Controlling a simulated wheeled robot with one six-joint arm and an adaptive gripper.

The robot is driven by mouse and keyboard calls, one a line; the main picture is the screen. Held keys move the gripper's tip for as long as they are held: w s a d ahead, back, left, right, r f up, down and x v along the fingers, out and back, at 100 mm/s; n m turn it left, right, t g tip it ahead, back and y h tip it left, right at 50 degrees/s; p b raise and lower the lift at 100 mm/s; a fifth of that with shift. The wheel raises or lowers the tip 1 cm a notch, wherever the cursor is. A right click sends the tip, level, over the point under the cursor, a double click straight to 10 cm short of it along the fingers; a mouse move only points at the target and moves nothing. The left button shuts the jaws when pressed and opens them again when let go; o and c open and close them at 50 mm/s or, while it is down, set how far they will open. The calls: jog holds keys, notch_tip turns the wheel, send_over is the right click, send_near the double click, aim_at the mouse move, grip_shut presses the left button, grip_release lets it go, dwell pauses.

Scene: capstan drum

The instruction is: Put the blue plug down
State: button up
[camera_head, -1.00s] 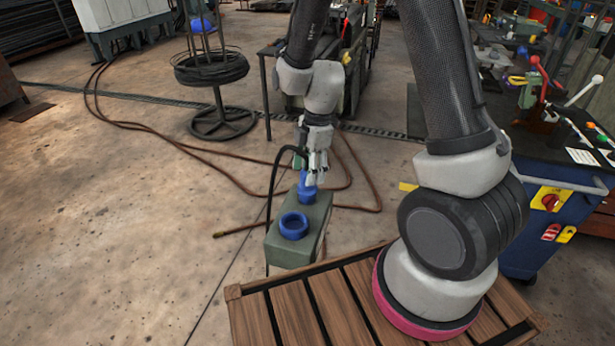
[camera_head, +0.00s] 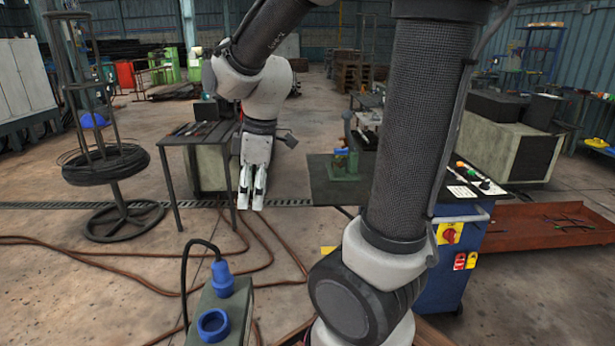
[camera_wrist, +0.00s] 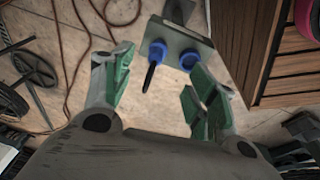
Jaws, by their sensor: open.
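The blue plug (camera_head: 222,278) stands upright on the top of a grey-green box (camera_head: 210,305), with its black cable arching down to the left. A blue ring-shaped socket (camera_head: 213,324) sits in front of it on the same box. My gripper (camera_head: 250,202) is open and empty, above and beyond the plug, apart from it. In the wrist view, my gripper (camera_wrist: 162,78) shows its green-padded fingers spread, with the plug (camera_wrist: 157,51) and the socket (camera_wrist: 189,60) beyond them. Whether the plug is seated in a hole cannot be told.
A wire-reel stand (camera_head: 105,165) is at left. A dark-topped table (camera_head: 200,135) stands behind my gripper. A blue cabinet (camera_head: 450,260) is at right. Brown hoses (camera_head: 100,262) lie across the floor. A wooden slatted platform (camera_wrist: 290,80) is close to the box.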

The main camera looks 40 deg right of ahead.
jog(key=s+d+r+m+t, duration=0.1)
jog(key=s+d+r+m, duration=0.2)
jog(key=s+m, duration=0.2)
jog(key=s+d+r+m+t+h, duration=0.1)
jog(key=s+d+r+m, duration=0.2)
jog(key=s+m, duration=0.3)
jog(key=shift+s+d+r+m, duration=0.3)
jog(key=shift+s+d+r, duration=0.1)
jog(key=shift+s, duration=0.5)
